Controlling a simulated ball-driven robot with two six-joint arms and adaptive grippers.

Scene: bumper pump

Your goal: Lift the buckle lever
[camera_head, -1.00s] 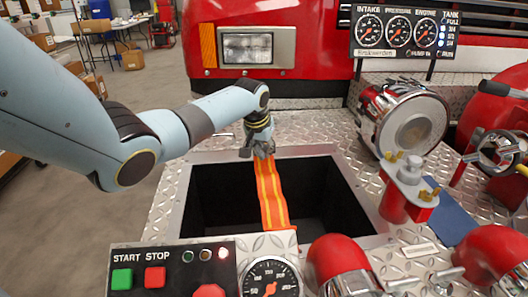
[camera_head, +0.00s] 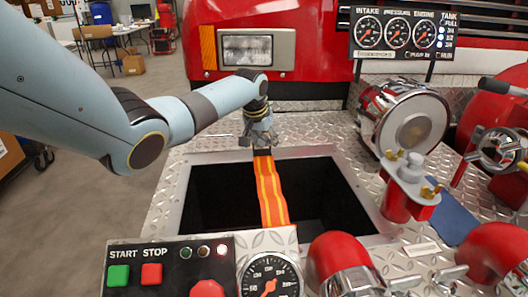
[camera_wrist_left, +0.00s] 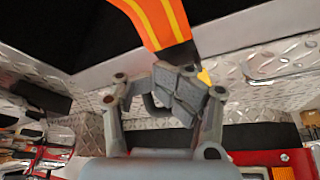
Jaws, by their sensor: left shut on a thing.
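An orange strap with yellow stripes (camera_head: 270,190) runs across the dark open compartment from its front edge to its far rim. It also shows at the top of the left wrist view (camera_wrist_left: 158,20). A small dark buckle part (camera_head: 262,153) shows at the strap's far end, just below my left gripper (camera_head: 260,142). In the left wrist view my left gripper (camera_wrist_left: 180,92) is shut, with its fingers close together beside the strap's end. The fingers hide most of the buckle and its lever. My right gripper is not in view.
The compartment has a metal rim (camera_head: 180,205) set in diamond plate. A panel with start and stop buttons (camera_head: 170,268) and a round gauge (camera_head: 270,279) stands in front. Red and chrome fittings (camera_head: 405,120) crowd the right. A red truck front with a headlight (camera_head: 248,50) stands behind.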

